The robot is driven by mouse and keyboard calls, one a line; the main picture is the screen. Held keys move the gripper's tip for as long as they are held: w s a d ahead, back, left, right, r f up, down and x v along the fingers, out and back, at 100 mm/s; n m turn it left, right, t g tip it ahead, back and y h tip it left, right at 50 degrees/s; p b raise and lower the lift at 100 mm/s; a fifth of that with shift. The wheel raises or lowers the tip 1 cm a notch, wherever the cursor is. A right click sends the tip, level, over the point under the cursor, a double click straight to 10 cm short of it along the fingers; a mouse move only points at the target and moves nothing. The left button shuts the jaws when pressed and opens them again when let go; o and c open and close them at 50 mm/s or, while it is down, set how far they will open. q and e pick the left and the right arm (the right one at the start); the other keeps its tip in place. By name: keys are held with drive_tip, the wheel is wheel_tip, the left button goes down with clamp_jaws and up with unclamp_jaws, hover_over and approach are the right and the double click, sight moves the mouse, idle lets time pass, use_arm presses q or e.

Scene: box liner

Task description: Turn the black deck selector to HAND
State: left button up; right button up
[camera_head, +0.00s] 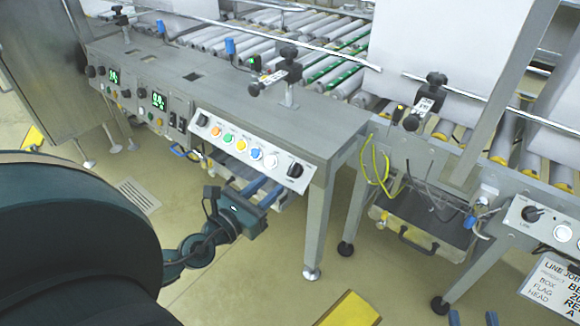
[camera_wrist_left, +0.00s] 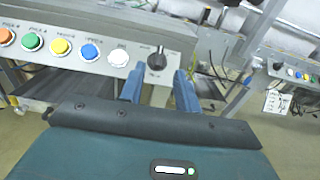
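A black selector knob (camera_head: 295,170) sits at the right end of the sloped grey button panel (camera_head: 225,153). The same knob (camera_wrist_left: 157,60) shows in the left wrist view, beyond and between the fingertips; the small labels around it are too blurred to read. My left gripper (camera_head: 263,190) has two blue fingers, spread apart, below and in front of the panel's right part. In the left wrist view the open fingers (camera_wrist_left: 158,88) have nothing between them and appear short of the knob.
A row of coloured buttons (camera_head: 241,145) lies left of the knob. Another black selector (camera_head: 203,120) is at the panel's left end, and one (camera_head: 531,214) is on a separate panel at right. A table leg (camera_head: 317,225) stands right of my gripper. Yellow cables (camera_head: 374,165) hang further right.

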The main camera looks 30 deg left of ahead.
sight(292, 168)
use_arm(q)
drive_tip(key=w, duration=0.4)
drive_tip(key=w+p, duration=0.1)
drive_tip(key=w, duration=0.2)
drive_tip(key=shift+w+d, duration=0.1)
drive_tip(key=shift+d, duration=0.2)
drive_tip(key=shift+w, duration=0.55)
use_arm(e)
drive_tip(key=shift+d+f+m+g+h, duration=0.15)
drive_tip(key=shift+d+m+g+h, duration=0.15)
drive_tip(key=shift+g+h, duration=0.15)
use_arm(q)
drive_tip(key=shift+c, duration=0.4)
use_arm(e)
drive_tip(key=shift+w, duration=0.1)
use_arm(q)
drive_tip(key=shift+f, duration=0.1)
clamp_jaws()
